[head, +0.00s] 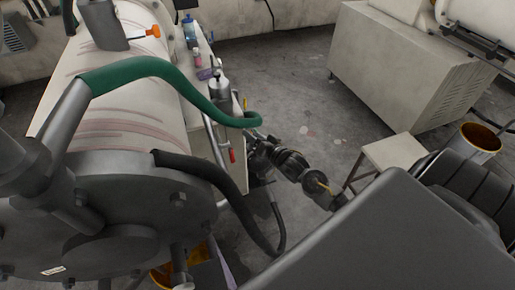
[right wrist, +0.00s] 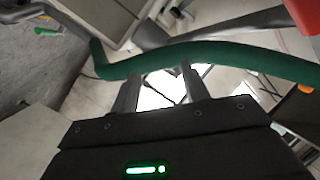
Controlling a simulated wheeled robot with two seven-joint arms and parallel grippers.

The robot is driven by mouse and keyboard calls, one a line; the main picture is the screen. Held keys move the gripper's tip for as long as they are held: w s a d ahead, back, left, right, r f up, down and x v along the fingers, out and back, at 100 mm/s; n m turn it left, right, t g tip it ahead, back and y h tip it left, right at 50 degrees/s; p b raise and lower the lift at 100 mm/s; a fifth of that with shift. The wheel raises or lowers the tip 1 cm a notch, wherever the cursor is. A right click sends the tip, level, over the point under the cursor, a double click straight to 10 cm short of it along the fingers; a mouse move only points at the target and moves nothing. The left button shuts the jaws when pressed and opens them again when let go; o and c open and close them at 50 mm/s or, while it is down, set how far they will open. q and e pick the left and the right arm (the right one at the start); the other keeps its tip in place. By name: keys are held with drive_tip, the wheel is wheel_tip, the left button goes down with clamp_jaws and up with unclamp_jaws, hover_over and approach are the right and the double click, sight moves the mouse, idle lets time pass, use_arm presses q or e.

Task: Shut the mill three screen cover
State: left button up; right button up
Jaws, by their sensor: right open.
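A large mill with a pale, streaked drum (head: 140,125) and a dark grey round end plate (head: 130,190) fills the left of the head view. I cannot tell which part is the screen cover, or which mill this is. A green hose (head: 150,68) arches from the grey pipe over the drum towards my right gripper (head: 257,138). In the right wrist view, that gripper (right wrist: 160,85) is open, with nothing visibly held between its fingers. The green hose (right wrist: 220,55) crosses just past the fingertips; contact is unclear. My left gripper is not in view.
A black hose (head: 225,190) hangs from the end plate. Bottles (head: 190,30) stand on a bench beside the drum. A pale stool (head: 395,150), an orange-lined bucket (head: 482,138) and a beige cabinet (head: 410,75) stand to the right. Floor between is open.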

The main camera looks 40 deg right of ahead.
wheel_tip(320, 180, down, 6)
drive_tip(key=g, duration=0.1)
drive_tip(key=shift+s+d+n+h+b, duration=0.2)
drive_tip(key=shift+s+n+h+b, duration=0.1)
drive_tip(key=shift+s, duration=0.15)
drive_tip(key=s+d+f+n+g+h, duration=0.15)
drive_tip(key=s+f, duration=0.35)
drive_tip(key=f, duration=0.5)
drive_tip(key=s+f+n+g, duration=0.3)
drive_tip(key=s+f, duration=0.2)
drive_tip(key=f, duration=0.4)
drive_tip(key=s+f+n+g, duration=0.25)
drive_tip(key=s+f, duration=0.35)
drive_tip(key=f, duration=0.4)
drive_tip(key=s+a+f+g, duration=0.2)
drive_tip(key=s+a+f, duration=0.1)
drive_tip(key=s, duration=0.7)
drive_tip(key=s+a+f+n+g, duration=0.1)
drive_tip(key=s+a+f+g, duration=0.2)
drive_tip(key=s+f, duration=0.3)
drive_tip(key=s+a+f+g, duration=0.2)
drive_tip(key=s+f, duration=0.3)
drive_tip(key=s, duration=1.1)
drive_tip(key=shift+a+f+n+g+y, duration=0.15)
drive_tip(key=shift+a+n+g+y, duration=0.2)
drive_tip(key=shift+a, duration=0.35)
